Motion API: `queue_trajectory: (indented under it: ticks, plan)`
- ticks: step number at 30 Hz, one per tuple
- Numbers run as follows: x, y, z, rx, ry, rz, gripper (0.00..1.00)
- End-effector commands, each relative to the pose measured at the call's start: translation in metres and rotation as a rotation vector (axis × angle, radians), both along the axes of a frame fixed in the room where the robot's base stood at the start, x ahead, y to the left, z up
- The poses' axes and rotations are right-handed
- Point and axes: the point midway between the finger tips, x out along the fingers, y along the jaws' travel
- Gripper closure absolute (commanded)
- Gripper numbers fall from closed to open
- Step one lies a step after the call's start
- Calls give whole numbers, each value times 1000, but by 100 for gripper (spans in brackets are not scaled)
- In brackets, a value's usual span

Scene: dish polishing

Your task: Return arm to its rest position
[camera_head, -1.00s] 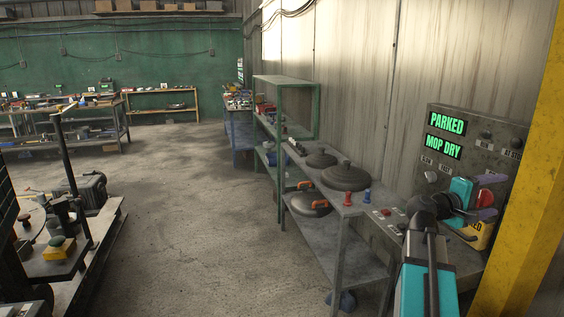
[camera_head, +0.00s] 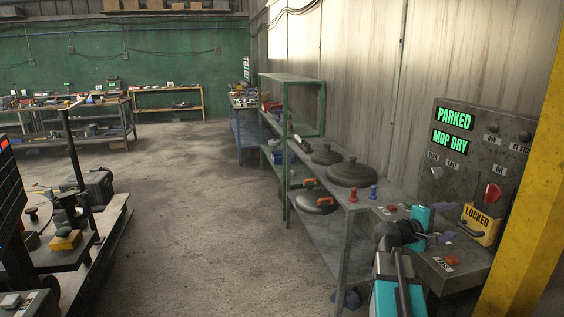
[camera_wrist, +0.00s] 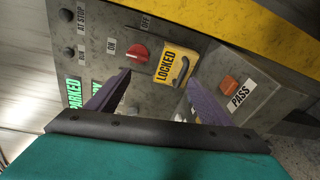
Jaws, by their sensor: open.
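My gripper (camera_head: 444,238) is open and empty in the head view, low in front of the grey control panel and above its sloped ledge. In the wrist view its two purple fingers (camera_wrist: 158,100) stand wide apart with nothing between them. The panel (camera_head: 470,170) shows green lit signs reading PARKED (camera_head: 455,118) and MOP DRY (camera_head: 450,141). A red knob (camera_head: 492,192) sits on the panel above a yellow LOCKED tag (camera_head: 481,224). The knob and tag also show in the wrist view, beyond the fingers. They look apart from the fingers.
A yellow post (camera_head: 535,180) stands close on the right. A metal bench (camera_head: 345,240) with dark round lids (camera_head: 356,172) and red and blue pegs lies left of my arm. An orange PASS button (camera_head: 453,260) is on the ledge. Open concrete floor (camera_head: 200,230) lies further left.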

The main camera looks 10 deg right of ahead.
Motion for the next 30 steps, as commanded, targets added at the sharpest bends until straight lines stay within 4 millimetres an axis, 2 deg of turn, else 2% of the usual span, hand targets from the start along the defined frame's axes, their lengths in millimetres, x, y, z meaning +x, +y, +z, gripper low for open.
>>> queue_trajectory:
  ticks: [1,9,15,22,30]
  plan:
    - [8,9,-22,17,17,16,27]
    - [35,52,-121,116,90,82,27]
    - [44,88,-195,204,139,119,27]
    - [43,134,-286,320,195,149,27]
    - [22,193,-392,473,259,159,27]
